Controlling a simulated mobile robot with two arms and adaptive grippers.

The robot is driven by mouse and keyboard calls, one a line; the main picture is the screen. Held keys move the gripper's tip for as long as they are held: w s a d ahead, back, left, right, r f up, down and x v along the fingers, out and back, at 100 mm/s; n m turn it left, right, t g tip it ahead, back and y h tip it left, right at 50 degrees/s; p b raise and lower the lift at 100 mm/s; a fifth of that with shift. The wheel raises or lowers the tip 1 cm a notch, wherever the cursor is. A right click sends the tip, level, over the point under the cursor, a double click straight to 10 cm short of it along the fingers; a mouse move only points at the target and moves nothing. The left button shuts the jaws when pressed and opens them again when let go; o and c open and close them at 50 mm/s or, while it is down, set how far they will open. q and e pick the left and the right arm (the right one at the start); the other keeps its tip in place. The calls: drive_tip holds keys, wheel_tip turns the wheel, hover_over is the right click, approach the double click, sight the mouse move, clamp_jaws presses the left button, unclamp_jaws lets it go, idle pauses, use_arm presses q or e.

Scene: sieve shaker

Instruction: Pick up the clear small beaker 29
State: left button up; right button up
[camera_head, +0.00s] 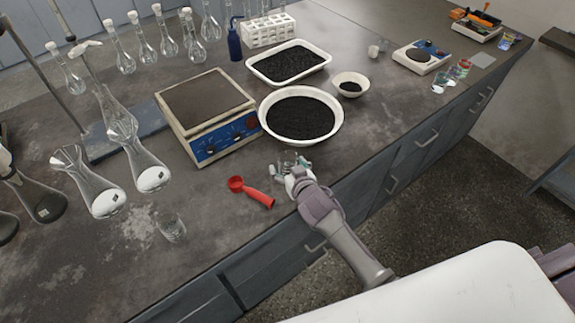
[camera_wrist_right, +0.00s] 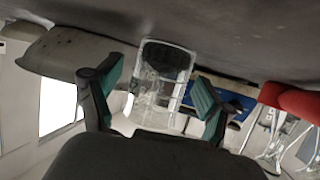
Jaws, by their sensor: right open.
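A clear small beaker (camera_wrist_right: 163,72) stands between the two fingers of my right gripper (camera_wrist_right: 157,88) in the right wrist view, which shows the scene upside down. The fingers are open with a gap visible on each side of the beaker. In the head view my right gripper (camera_head: 291,166) is low over the front edge of the bench, and its fingers largely hide the beaker there. Another clear small beaker (camera_head: 171,226) stands at the front left of the bench. I cannot read a number on either one. My left gripper is out of view.
A red scoop (camera_head: 250,191) lies just left of my right gripper. Behind it are a wide bowl of black grains (camera_head: 338,121), a balance (camera_head: 211,149) and a white tray (camera_head: 325,68). Flasks (camera_head: 147,172) stand to the left. The bench right of the gripper is clear.

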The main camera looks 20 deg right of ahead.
sight(285, 153)
drive_tip(key=shift+w, duration=0.2)
drive_tip(key=shift+s, duration=0.1)
drive_tip(key=c, duration=1.3)
drive_tip(key=shift+r, duration=0.1)
drive_tip(key=shift+r, duration=2)
drive_tip(key=s+d+r+p, duration=0.1)
drive_tip(key=d+r, duration=0.2)
drive_tip(key=r, duration=0.1)
drive_tip(key=s+d+r+p, duration=0.2)
drive_tip(key=d+r, duration=0.2)
drive_tip(key=s+d+r+p, duration=0.1)
drive_tip(key=s+d+r, duration=0.1)
drive_tip(key=d+r, duration=0.1)
drive_tip(key=shift+s+d+r+p, duration=0.15)
drive_tip(key=shift+d+r+p, duration=0.05)
drive_tip(key=shift+r+p, duration=0.2)
